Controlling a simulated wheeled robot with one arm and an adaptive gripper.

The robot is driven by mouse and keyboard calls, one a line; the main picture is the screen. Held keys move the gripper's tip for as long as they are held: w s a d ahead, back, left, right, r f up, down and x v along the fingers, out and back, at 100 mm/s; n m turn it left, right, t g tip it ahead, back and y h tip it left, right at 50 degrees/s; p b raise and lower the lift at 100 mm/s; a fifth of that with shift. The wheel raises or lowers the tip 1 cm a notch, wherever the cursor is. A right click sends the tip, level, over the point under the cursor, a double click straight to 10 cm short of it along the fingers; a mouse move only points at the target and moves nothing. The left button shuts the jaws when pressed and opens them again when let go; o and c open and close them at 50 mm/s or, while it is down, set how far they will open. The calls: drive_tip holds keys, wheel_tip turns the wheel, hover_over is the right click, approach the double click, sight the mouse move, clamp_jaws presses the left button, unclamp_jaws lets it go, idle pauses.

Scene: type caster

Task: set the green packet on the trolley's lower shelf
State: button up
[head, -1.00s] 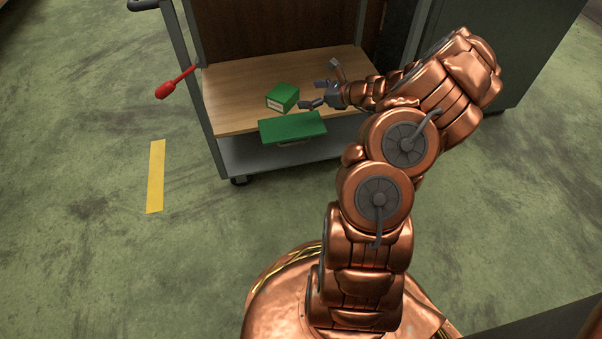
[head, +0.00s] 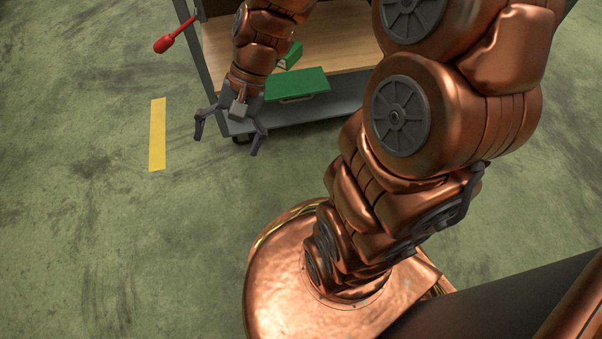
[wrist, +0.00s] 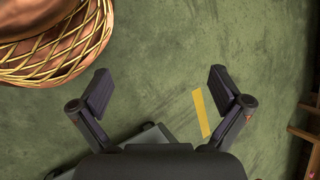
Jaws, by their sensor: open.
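The green packet (head: 291,56), a small box with a pale label, sits on the trolley's wooden upper deck (head: 335,38) in the head view, partly hidden by my arm. A flat green piece (head: 297,84) with a handle below it shows at the deck's front edge; I cannot tell what supports it. The grey lower shelf (head: 318,112) lies below, mostly covered by the deck. My gripper (head: 227,143) is open and empty over the floor, in front of the trolley's left front corner.
A red-tipped lever (head: 165,44) sticks out at the trolley's left side. A yellow floor strip (head: 157,134) lies left of my gripper. The floor on the left is clear. In the wrist view, brown wooden structure (wrist: 304,135) stands at the right edge.

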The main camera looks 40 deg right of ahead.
drive_tip(key=s+d+n+g+h, duration=0.1)
drive_tip(key=s+d+n+h, duration=0.2)
drive_tip(key=s, duration=0.4)
drive_tip(key=s+d+n+h, duration=0.3)
drive_tip(key=s+n, duration=0.1)
drive_tip(key=s, duration=0.4)
drive_tip(key=shift+d+r+g+h, duration=0.15)
drive_tip(key=shift+d+g+h, duration=0.15)
drive_tip(key=shift+g+h, duration=0.1)
drive_tip(key=shift+r, duration=0.15)
